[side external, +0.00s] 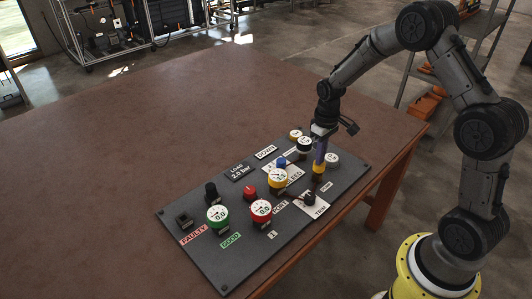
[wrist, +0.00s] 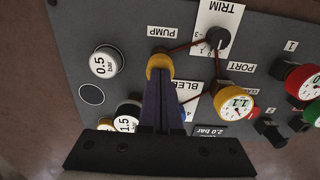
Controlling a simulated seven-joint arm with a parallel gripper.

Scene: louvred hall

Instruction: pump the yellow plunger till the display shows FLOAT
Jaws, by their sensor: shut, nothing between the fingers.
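The yellow plunger (side external: 317,177) stands near the right edge of the dark panel (side external: 300,238), by the PUMP label (wrist: 164,33). Its round yellow top also shows in the wrist view (wrist: 159,60). My gripper (side external: 319,166) points straight down over it, fingers shut with nothing between them. In the wrist view the fingertips (wrist: 158,82) are at the plunger's top and cover part of it; I cannot tell whether they press on it. A small plate on the panel's far side reads DOWN (side external: 266,152). I see no FLOAT reading.
A yellow-rimmed gauge (side external: 278,178), a red gauge (side external: 261,209) and a green gauge (side external: 217,214) stand on the panel. A black TRIM knob (side external: 310,198) is close to the plunger. A LOAD 2.0 bar plate (side external: 240,171) lies behind. The brown table (side external: 130,140) is bare at left.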

